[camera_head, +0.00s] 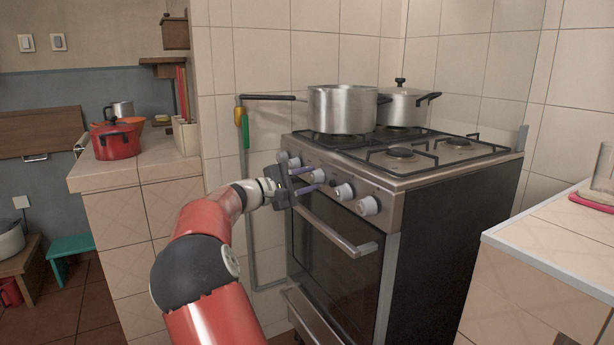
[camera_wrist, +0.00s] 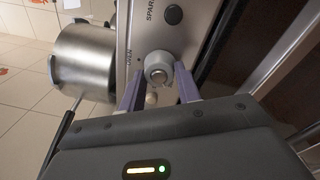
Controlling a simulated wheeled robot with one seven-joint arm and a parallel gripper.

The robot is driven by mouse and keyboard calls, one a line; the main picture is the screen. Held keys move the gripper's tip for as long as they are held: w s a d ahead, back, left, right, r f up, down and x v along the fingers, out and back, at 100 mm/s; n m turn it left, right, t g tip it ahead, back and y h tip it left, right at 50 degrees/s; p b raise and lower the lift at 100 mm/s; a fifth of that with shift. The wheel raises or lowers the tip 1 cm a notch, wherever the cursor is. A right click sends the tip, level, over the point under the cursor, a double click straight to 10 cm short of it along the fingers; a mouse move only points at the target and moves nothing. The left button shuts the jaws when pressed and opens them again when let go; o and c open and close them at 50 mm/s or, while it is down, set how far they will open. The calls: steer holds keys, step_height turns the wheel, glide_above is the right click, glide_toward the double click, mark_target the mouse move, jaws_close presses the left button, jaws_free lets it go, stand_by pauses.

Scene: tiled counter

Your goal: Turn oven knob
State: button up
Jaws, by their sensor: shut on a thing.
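The stove (camera_head: 350,285) has a steel front panel with a row of light grey knobs. My gripper (camera_head: 310,180) is at this panel, with its purple fingers on either side of the oven knob (camera_head: 317,176). In the wrist view the oven knob (camera_wrist: 157,66) sits between the fingertips, beside the "OVEN" lettering. My gripper (camera_wrist: 158,84) is shut on it there. Its exact turn angle cannot be told. A dark spark button (camera_wrist: 173,15) is next to it on the panel.
A steel saucepan (camera_head: 343,108) and a lidded pot (camera_head: 403,105) stand on the stove top. The oven door handle (camera_head: 335,233) runs below the knobs. Counters flank the stove: the left one (camera_head: 130,172) holds a red pot (camera_head: 116,142), the right one (camera_head: 560,235) is close by.

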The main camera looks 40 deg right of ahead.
steer(key=shift+n, duration=0.3)
steer(key=o, duration=1)
steer(key=shift+a, duration=0.1)
steer(key=v, duration=0.7)
steer(key=shift+w+a+f+b, duration=0.1)
steer(key=shift+a+b, duration=0.25)
steer(key=shift+b, duration=0.05)
jaws_close()
stand_by(1.0)
